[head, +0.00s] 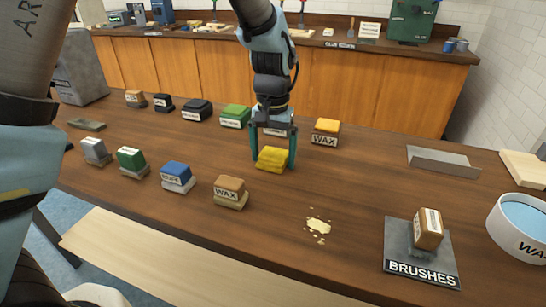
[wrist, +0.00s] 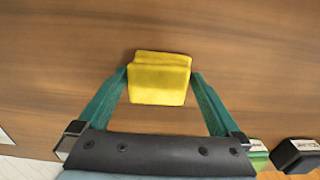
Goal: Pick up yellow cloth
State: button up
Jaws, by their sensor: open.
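The yellow cloth (head: 272,159) is a folded block lying on the brown wooden table. My gripper (head: 272,163) is above it with its green fingers pointing down, one on each side of the cloth. In the wrist view the yellow cloth (wrist: 159,78) sits between the tips of my open gripper (wrist: 160,75). The left fingertip is very close to the cloth's edge and the right one is close too; I cannot tell whether either touches it.
Behind stand a yellow-topped wax block (head: 326,132) and a green block (head: 235,116). In front are a brown wax block (head: 230,191), a blue-topped block (head: 177,176) and spilled crumbs (head: 318,226). A brushes mat (head: 400,262) and water bowl (head: 520,225) are at right.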

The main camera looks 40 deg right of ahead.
aim_at(273, 154)
jog(key=shift+c, duration=0.2)
jog(key=c, duration=1.1)
jog(key=shift+o, duration=0.2)
jog(key=shift+r, duration=0.1)
notch_tip(273, 154, up, 10)
jog(key=shift+f+b, duration=0.1)
jog(key=shift+b, duration=0.85)
jog(key=o, duration=0.7)
jog(key=c, duration=0.5)
jog(key=shift+c, duration=0.4)
